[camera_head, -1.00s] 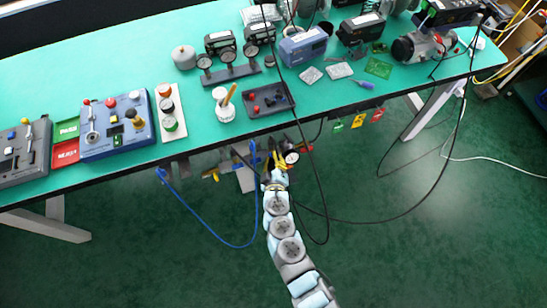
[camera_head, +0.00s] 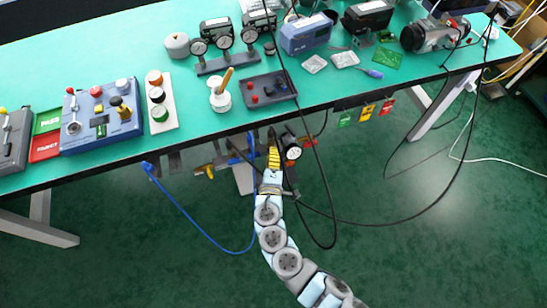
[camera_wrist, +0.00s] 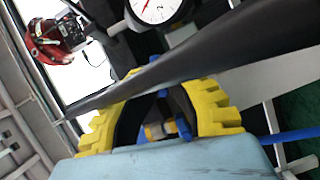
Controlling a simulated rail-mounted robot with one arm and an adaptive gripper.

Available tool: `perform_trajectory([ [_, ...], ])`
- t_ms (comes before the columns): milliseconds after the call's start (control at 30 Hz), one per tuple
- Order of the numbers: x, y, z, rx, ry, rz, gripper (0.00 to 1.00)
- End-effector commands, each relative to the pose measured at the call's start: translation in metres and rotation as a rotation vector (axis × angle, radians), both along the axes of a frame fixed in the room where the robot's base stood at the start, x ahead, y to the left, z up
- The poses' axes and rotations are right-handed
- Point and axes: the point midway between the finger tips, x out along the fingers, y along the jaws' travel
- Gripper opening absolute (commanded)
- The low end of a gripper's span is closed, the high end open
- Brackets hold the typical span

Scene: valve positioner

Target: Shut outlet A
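My gripper (camera_head: 274,158) is under the bench's front edge, beside a round dial gauge (camera_head: 293,152). In the wrist view its yellow ribbed fingers (camera_wrist: 161,88) stand apart, with a dark bar or hose crossing in front of their tips. A small brass-coloured and blue fitting (camera_wrist: 158,131) shows between the fingers; I cannot tell whether they touch it. The gauge (camera_wrist: 155,8) shows at the top of the wrist view. A yellow valve handle (camera_head: 205,170) hangs under the bench, left of my gripper. No outlet label is readable, so I cannot tell which is outlet A.
The green bench (camera_head: 330,95) is crowded with instruments. A blue hose (camera_head: 195,216) loops below it and black cables (camera_head: 325,200) hang close right of my arm. A red part (camera_wrist: 52,40) is upper left in the wrist view. Coloured tags (camera_head: 366,112) hang at right.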

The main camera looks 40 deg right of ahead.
Motion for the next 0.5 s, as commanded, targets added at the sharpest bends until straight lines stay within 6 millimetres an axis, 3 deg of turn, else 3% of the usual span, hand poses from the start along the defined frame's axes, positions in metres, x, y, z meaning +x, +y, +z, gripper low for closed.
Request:
perform_trajectory([
  [33,0.0006,0.0013,-0.0068,-0.027,0.016,0.005,0.0],
  [500,-0.0003,-0.0004,-0.0031,-0.171,0.09,-0.001,0.0],
])
